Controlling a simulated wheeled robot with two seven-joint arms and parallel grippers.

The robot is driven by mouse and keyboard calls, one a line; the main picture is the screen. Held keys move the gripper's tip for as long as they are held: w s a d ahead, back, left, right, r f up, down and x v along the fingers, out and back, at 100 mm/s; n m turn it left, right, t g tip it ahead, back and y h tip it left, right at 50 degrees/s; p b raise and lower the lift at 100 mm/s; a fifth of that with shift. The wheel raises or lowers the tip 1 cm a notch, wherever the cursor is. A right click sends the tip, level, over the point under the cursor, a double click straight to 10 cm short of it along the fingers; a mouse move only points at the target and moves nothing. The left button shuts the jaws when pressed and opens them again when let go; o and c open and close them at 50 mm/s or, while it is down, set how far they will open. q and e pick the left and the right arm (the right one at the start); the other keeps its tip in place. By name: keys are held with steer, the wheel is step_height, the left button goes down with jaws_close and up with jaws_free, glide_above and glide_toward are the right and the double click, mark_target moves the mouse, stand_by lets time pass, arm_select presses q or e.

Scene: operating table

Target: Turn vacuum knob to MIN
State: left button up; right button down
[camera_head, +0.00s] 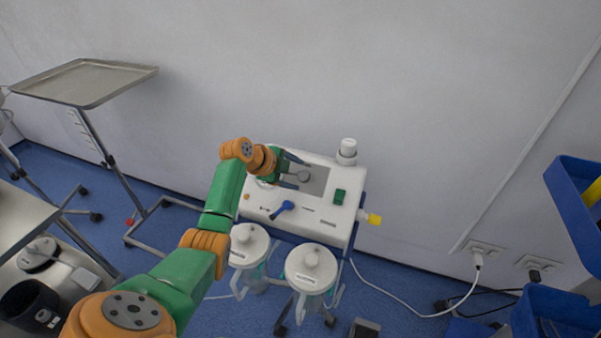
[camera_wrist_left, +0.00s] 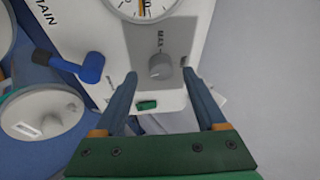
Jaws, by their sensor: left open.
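The vacuum knob (camera_wrist_left: 160,68) is a small grey knob on a grey panel of the white suction unit (camera_head: 325,223). In the left wrist view the word MAX is printed beside it, and a round gauge (camera_wrist_left: 142,6) is partly cut off at the top edge. In the head view the knob (camera_head: 304,176) lies near the fingertips. My left gripper (camera_head: 298,170) is open over the panel. In the left wrist view its two fingers (camera_wrist_left: 160,74) stand apart on either side of the knob, with visible gaps. My right gripper is not in view.
A blue lever (camera_head: 284,208) and a green switch (camera_head: 339,196) are on the unit. Two lidded canisters (camera_head: 311,268) hang in front. A yellow fitting (camera_head: 374,219) sticks out at right. A metal tray stand (camera_head: 85,82) is at left, and blue bins (camera_head: 575,215) are at right.

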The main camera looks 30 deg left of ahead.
mark_target(304, 176)
arm_select(q)
steer(key=x, duration=0.2)
steer(key=shift+w+d+f, duration=0.1)
steer(key=shift+w+f, duration=0.1)
steer(key=shift+w, duration=0.05)
steer(key=shift+s+r, duration=0.1)
steer(key=shift+c, duration=0.2)
jaws_close()
steer(key=shift+s, duration=0.1)
